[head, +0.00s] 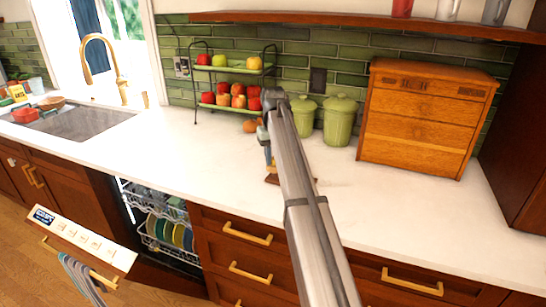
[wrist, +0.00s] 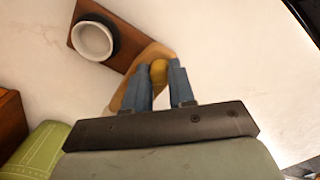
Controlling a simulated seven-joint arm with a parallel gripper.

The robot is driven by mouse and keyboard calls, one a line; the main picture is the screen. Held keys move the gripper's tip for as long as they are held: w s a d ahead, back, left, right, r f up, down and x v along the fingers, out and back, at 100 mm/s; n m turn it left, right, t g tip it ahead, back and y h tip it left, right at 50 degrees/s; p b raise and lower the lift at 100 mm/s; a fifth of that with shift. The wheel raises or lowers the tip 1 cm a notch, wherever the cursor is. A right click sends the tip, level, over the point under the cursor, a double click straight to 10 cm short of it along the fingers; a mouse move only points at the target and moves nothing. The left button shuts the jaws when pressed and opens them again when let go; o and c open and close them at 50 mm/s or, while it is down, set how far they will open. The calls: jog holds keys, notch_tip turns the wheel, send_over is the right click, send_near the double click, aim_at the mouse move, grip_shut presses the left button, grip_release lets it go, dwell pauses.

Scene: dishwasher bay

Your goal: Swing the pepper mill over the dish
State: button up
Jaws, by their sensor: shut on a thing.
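My gripper (wrist: 168,72) is shut on the pepper mill (wrist: 159,72), with its yellowish knob between the two blue-grey fingers. A tan wooden shape runs beneath the knob and fingers; I cannot tell how much of it is the mill. The white round dish (wrist: 92,41) lies up and left of the fingers in the wrist view, on a dark brown board (wrist: 128,58). The held mill is beside the dish in that view, not over it. In the head view my gripper (head: 268,157) is mostly hidden behind my arm, above the board (head: 271,180); the dish is hidden there.
Two green canisters (head: 340,120) and a wooden drawer box (head: 425,115) stand right of my arm. A two-tier fruit rack (head: 232,68) stands behind. The white counter (head: 400,213) is clear in front. The dishwasher (head: 160,235) is open below, left.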

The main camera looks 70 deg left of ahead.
jog(key=shift+s+a, duration=0.1)
grip_shut()
jog(key=m, duration=0.2)
jog(key=a+m, duration=0.1)
jog(key=m, duration=0.1)
jog(key=shift+s+a, duration=0.2)
jog(key=shift+s, duration=0.15)
jog(key=shift+w+a+m, duration=0.25)
jog(key=shift+a+m, duration=0.6)
jog(key=shift+m, duration=1.5)
jog(key=shift+w+a+m, duration=0.2)
jog(key=shift+a+m, duration=0.7)
jog(key=shift+m, duration=1.4)
jog(key=shift+w+a+m, duration=0.25)
jog(key=shift+a+m, duration=0.6)
jog(key=shift+m, duration=1.5)
jog(key=o, duration=0.9)
grip_release()
jog(key=shift+r, duration=0.1)
